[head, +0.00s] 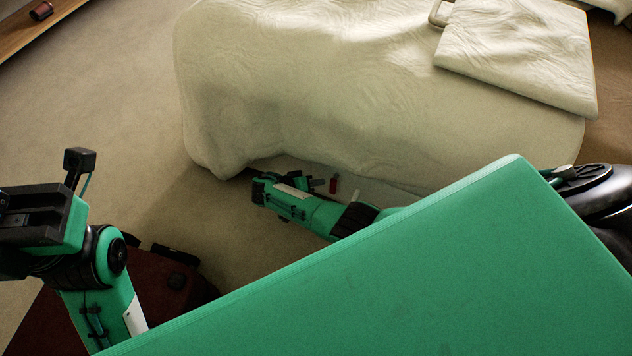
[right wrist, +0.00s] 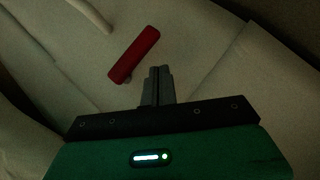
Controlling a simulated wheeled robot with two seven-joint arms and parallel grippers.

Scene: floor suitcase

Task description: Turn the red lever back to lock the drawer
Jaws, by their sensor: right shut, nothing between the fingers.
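The red lever (head: 334,184) shows small at the low edge of the bed, and larger in the right wrist view (right wrist: 134,54), where it lies slantwise on a pale panel (right wrist: 200,45). My right gripper (head: 318,182) is low beside the bed, just left of the lever in the head view. In the right wrist view its grey fingers (right wrist: 160,80) are together and empty, just below and right of the lever, with a visible gap between them. My left gripper (head: 30,225) is at the left edge; its fingertips are not clear. The drawer's outline is hard to make out.
A pale covered bed (head: 330,90) fills the upper middle, with a folded cloth (head: 520,50) on top. A pale bar (right wrist: 90,15) lies left of the lever. A dark red-brown object (head: 170,290) is on the floor. The carpet (head: 110,110) at left is clear.

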